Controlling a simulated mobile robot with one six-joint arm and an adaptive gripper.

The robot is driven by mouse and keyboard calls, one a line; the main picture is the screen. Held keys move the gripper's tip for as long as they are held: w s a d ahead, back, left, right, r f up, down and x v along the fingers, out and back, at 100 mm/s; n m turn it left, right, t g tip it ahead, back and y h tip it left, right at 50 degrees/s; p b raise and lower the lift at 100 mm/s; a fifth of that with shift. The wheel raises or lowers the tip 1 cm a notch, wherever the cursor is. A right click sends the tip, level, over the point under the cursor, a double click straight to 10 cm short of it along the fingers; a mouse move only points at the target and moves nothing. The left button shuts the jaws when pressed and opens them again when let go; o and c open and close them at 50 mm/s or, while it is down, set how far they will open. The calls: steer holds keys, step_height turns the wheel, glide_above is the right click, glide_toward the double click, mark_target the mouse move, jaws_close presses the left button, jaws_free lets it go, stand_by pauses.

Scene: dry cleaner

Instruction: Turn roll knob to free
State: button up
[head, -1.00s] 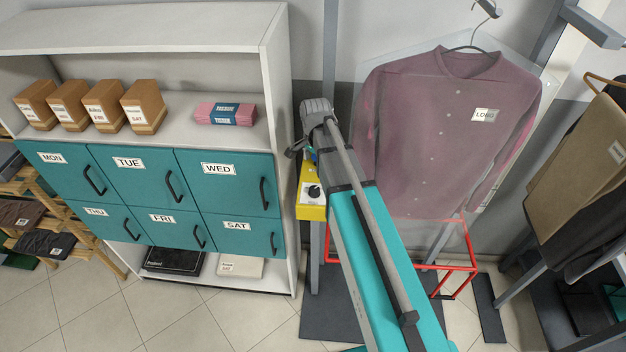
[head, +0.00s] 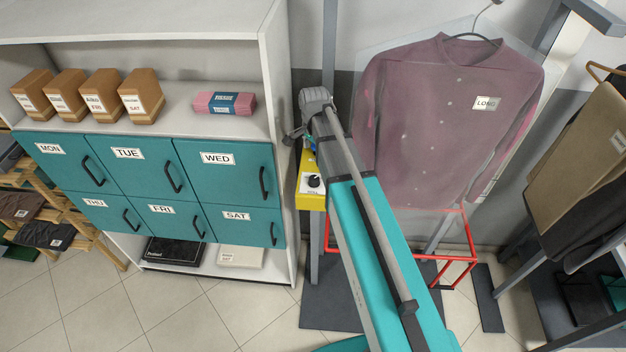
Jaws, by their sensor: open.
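The roll knob (head: 314,181) is a small black knob on a white plate on the front of a yellow box (head: 310,201). The box sits on a grey stand, between the shelf unit and the hanging garment. The plate's markings are too small to read, so the knob's setting cannot be told. My arm reaches past the box on its right side. My gripper (head: 296,134) shows only in part above the box, at the far end of the arm, apart from the knob. Its fingers are mostly hidden behind the arm's end.
A bagged mauve cardigan (head: 440,130) hangs close to the right of my arm. A red frame (head: 468,250) stands below it. The shelf unit with teal doors (head: 225,180) stands close to the left of the yellow box. A dark mat (head: 325,310) lies on the floor.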

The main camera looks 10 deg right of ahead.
mark_target(314, 178)
steer(key=shift+f+b, duration=5.9)
steer(key=shift+f, duration=0.3)
steer(key=shift+c, duration=0.2)
steer(key=c, duration=1.1)
